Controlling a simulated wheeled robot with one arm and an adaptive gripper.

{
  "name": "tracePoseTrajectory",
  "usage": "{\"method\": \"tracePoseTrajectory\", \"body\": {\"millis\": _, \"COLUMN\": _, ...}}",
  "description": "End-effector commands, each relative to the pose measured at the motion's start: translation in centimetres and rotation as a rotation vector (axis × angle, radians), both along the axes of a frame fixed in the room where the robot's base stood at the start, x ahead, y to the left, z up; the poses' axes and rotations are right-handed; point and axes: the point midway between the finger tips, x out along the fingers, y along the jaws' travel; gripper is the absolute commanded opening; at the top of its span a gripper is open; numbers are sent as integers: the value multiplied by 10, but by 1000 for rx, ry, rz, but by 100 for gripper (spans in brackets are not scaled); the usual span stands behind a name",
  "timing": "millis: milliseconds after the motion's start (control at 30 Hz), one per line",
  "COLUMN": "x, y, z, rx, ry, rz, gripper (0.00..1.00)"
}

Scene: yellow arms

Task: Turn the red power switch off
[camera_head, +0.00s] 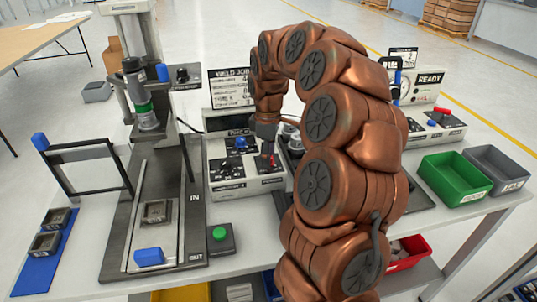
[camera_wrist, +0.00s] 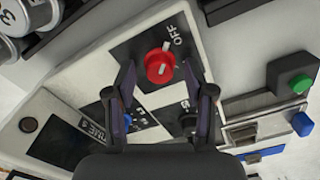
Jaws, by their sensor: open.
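The red power switch (camera_wrist: 158,66) is a round red knob on a black plate of the white control box, with the word OFF printed beside it in the wrist view. A pale mark shows on the knob, but I cannot tell its exact setting. My gripper (camera_wrist: 160,77) is open, with one dark finger on each side of the knob in that view. I cannot tell whether the fingers touch it. In the head view my gripper (camera_head: 267,135) hangs over the control box (camera_head: 227,187), and a little red of the switch (camera_head: 272,161) shows beneath it.
A blue knob (camera_head: 240,143) and a small screen share the box. A green button (camera_head: 219,234) sits in front. Green (camera_head: 455,200) and grey bins stand right.

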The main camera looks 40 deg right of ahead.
Motion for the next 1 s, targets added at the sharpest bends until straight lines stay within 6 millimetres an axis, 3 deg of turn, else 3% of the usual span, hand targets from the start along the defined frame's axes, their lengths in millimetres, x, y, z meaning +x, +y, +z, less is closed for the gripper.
{"method": "tracePoseTrajectory", "body": {"millis": 167, "x": 1, "y": 0, "z": 16, "rx": -1, "ry": -2, "rz": 0, "gripper": 54}}
{"method": "tracePoseTrajectory", "body": {"millis": 700, "x": 1, "y": 0, "z": 98, "rx": -1, "ry": -2, "rz": 1, "gripper": 54}}
{"method": "tracePoseTrajectory", "body": {"millis": 1000, "x": 0, "y": 0, "z": 117, "rx": -1, "ry": 1, "rz": 1, "gripper": 54}}
